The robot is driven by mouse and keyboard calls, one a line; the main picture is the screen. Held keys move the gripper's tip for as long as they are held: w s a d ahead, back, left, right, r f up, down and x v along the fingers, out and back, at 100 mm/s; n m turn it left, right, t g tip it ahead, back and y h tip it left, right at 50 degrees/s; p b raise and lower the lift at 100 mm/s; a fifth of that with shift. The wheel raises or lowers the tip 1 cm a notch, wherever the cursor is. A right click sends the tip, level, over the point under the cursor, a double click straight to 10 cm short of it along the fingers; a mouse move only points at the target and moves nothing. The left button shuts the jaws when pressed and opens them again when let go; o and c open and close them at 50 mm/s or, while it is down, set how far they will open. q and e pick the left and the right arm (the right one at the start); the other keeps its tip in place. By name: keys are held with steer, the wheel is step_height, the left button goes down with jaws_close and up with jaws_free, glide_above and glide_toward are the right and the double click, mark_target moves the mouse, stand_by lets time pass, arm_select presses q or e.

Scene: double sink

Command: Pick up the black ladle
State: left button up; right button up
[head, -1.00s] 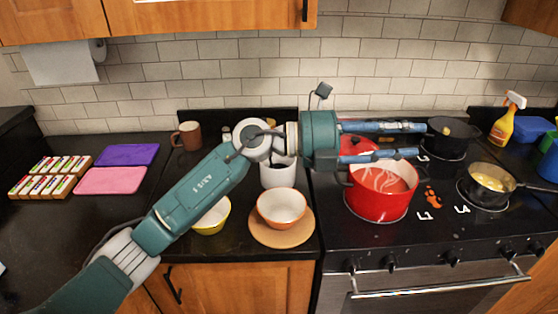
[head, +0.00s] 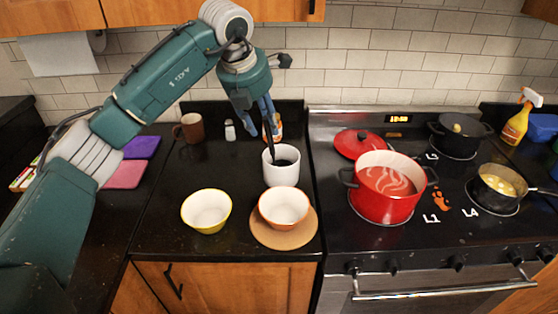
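The black ladle (head: 269,142) stands in a white holder (head: 281,175) at the back of the counter, left of the stove. Its thin dark handle leans slightly left and rises out of the holder. My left gripper (head: 262,132) points down just above and behind the holder, with its blue fingers at the upper handle. The fingers partly hide the handle's top, and I cannot tell whether they grip it. The ladle's lower end is hidden inside the holder. My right gripper is not in view.
A yellow bowl (head: 206,211) and an orange-rimmed bowl (head: 284,208) on a round board (head: 267,237) stand in front. A brown mug (head: 188,128) and shaker (head: 230,130) are left. A red pot (head: 384,199) and its lid (head: 363,144) are on the stove.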

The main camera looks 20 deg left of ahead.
mark_target(266, 131)
arm_select(q)
steer(key=p+x, duration=0.1)
steer(key=x, duration=0.2)
steer(key=shift+s+f, duration=0.1)
steer(key=shift+f, duration=0.15)
steer(key=p+x, duration=0.1)
steer(key=x, duration=0.3)
steer(key=shift+f+p, duration=0.15)
steer(key=shift+p, duration=0.2)
steer(key=shift+w+d+f, duration=0.1)
steer(key=shift+w+f, duration=0.15)
jaws_close()
